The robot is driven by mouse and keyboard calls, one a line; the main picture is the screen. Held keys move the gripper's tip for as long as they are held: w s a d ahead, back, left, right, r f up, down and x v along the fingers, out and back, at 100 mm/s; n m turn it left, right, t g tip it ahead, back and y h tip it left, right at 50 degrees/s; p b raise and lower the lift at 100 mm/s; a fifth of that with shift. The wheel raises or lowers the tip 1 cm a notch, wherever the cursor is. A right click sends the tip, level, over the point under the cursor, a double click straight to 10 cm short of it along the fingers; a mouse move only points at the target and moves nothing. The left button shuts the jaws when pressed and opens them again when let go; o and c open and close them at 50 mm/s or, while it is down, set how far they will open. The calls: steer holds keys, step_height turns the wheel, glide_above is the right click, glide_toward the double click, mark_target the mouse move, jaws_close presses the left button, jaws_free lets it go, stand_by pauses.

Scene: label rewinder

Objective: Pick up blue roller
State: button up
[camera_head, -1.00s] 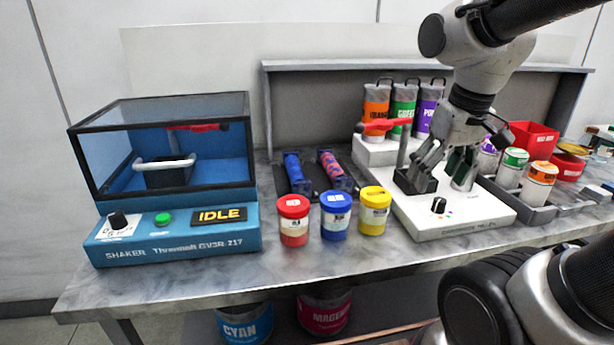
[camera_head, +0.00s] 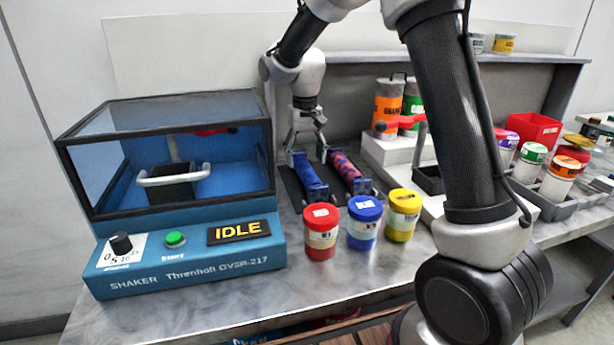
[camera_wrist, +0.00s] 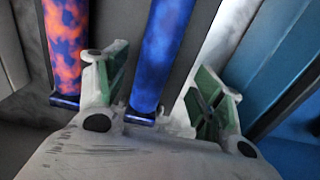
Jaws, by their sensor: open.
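The blue roller (camera_head: 309,179) lies on a dark tray (camera_head: 291,188) on the bench, right of the shaker. It also shows in the wrist view as a blue mottled cylinder (camera_wrist: 163,50). My gripper (camera_head: 306,146) is at the far end of the roller, above it. In the wrist view my gripper (camera_wrist: 160,88) is open, with one green-padded finger on each side of the blue roller. The left finger is in the space between the blue roller and the red-and-blue roller (camera_wrist: 66,45).
The red-and-blue roller (camera_head: 345,170) lies close beside the blue one. Red (camera_head: 321,230), blue (camera_head: 364,222) and yellow (camera_head: 403,214) jars stand in front. The blue shaker (camera_head: 180,200) reading IDLE stands at left. Orange and green containers (camera_head: 388,105) stand behind at right.

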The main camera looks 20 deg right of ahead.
mark_target(307, 168)
steer(key=f, duration=0.6)
steer(key=shift+d, duration=0.25)
jaws_close()
